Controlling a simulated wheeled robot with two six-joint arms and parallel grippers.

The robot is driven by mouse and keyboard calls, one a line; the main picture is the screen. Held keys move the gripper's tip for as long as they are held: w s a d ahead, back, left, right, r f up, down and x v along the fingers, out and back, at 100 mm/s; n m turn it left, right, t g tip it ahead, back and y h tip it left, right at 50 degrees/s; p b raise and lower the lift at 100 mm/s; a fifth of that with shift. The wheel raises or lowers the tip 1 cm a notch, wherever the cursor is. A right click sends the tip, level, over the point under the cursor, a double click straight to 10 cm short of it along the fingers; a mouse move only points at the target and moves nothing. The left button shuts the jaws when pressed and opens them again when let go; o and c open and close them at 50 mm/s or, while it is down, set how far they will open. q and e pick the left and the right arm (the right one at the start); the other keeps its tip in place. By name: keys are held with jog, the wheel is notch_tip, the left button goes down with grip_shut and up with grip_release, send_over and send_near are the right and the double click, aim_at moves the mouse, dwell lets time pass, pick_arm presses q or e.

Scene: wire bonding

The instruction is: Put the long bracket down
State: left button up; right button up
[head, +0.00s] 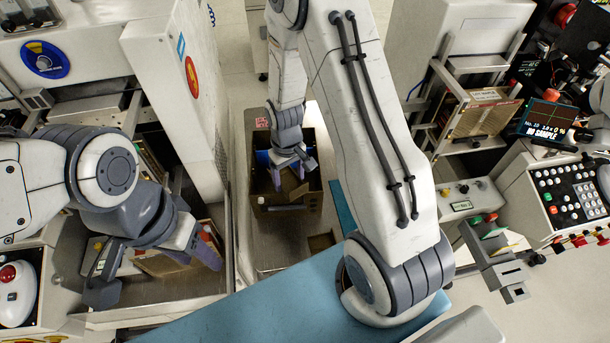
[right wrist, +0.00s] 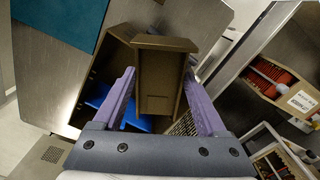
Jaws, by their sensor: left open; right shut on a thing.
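The long bracket (right wrist: 164,70) is a brown, flanged piece seen between the two purple fingers of my right gripper (right wrist: 158,100) in the right wrist view. In the head view my right gripper (head: 292,172) points down over an open dark brown box (head: 287,207), and only a small brown part of the bracket (head: 298,192) shows under it. The same box with a blue inside shows behind the bracket in the right wrist view (right wrist: 102,68). I cannot tell whether the bracket touches the box. My left gripper (head: 152,266) is open at the lower left.
A white machine panel (head: 178,75) stands left of the box. A blue mat or surface (head: 265,300) lies in front, under my right arm. At the right are a button console (head: 570,195) and a rack holding a brown magazine (head: 480,117). Bare metal surface surrounds the box.

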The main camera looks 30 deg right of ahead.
aim_at(288, 171)
jog(key=w+f+n, duration=0.1)
jog(key=w+d+f+n+b, duration=0.1)
jog(key=w+f+n+b, duration=0.1)
jog(key=w, duration=0.1)
jog(key=shift+w+d, duration=0.1)
jog(key=shift+d, duration=0.15)
jog(key=w+f+n, duration=0.1)
jog(key=f, duration=0.2)
jog(key=w+d+f+n+b, duration=0.1)
jog(key=f+n, duration=0.1)
jog(key=f, duration=0.2)
jog(key=w+f+n+b, duration=0.1)
jog(key=f, duration=0.3)
jog(key=shift+w+d+n, duration=0.3)
notch_tip(288, 171, down, 5)
jog(key=shift+r+p, duration=0.1)
jog(key=shift+p, duration=0.25)
jog(key=shift+f, duration=0.25)
jog(key=shift+f+b, duration=0.15)
jog(key=shift+b, duration=0.15)
jog(key=o, duration=1.4)
